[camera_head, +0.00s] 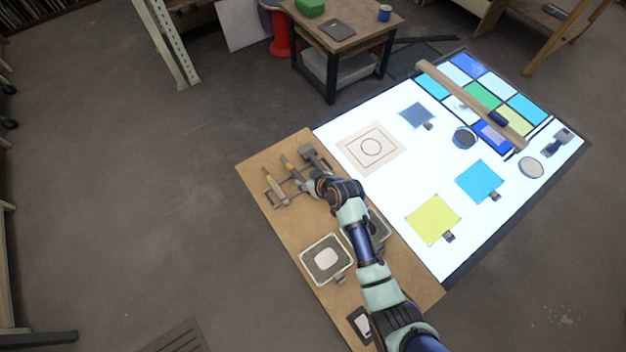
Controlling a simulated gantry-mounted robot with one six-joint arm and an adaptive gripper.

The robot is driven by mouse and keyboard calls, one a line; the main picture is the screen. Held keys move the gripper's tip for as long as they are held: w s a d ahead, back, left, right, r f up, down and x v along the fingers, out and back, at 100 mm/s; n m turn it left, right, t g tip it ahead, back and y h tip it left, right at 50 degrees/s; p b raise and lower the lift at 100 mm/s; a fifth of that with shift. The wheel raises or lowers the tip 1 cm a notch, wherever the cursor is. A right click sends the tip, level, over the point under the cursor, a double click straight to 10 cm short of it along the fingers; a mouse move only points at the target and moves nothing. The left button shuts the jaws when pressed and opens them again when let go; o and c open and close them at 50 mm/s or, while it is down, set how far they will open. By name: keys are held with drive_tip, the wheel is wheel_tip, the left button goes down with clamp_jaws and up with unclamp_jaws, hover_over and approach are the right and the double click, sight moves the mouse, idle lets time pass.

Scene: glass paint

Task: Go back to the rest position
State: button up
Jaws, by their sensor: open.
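My gripper (313,186) is at the far part of the brown wooden board, just beside a row of tools. It looks small and partly hidden by my own wrist, and it appears open with nothing held. The tools with yellow and grey parts (276,190) lie on the board just left of it. A grey tool (314,158) lies just beyond it. I cannot tell whether the gripper touches any of them. My arm reaches up from the bottom right over the wooden board (262,219).
The glowing light table (390,105) carries yellow (433,218) and blue (480,181) sheets, a coloured glass panel and a wooden bar (465,98).

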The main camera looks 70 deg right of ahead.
drive_tip(key=v, duration=0.5)
drive_tip(key=shift+r, duration=0.1)
drive_tip(key=shift+a, duration=0.1)
drive_tip(key=w+a+r+n+t+y, duration=0.1)
drive_tip(key=w+a+r+n, duration=0.1)
drive_tip(key=w+a+r, duration=0.5)
drive_tip(key=w+a+r+n+t+y, duration=0.1)
drive_tip(key=w+a+r+t, duration=0.3)
drive_tip(key=a, duration=0.6)
drive_tip(key=w+a+r+n+g+y, duration=0.1)
drive_tip(key=w+a+r+n, duration=0.1)
drive_tip(key=w+a+r, duration=0.4)
drive_tip(key=s+a+r+n+t+y, duration=0.1)
drive_tip(key=s+a+r, duration=0.1)
drive_tip(key=a+r, duration=0.35)
drive_tip(key=s+a+r+n+y, duration=0.1)
drive_tip(key=s+a+r, duration=0.15)
drive_tip(key=a, duration=0.65)
wheel_tip(320, 180, up, 35)
drive_tip(key=a+p, duration=0.1)
drive_tip(key=p, duration=3.3)
drive_tip(key=shift+a+r, duration=0.2)
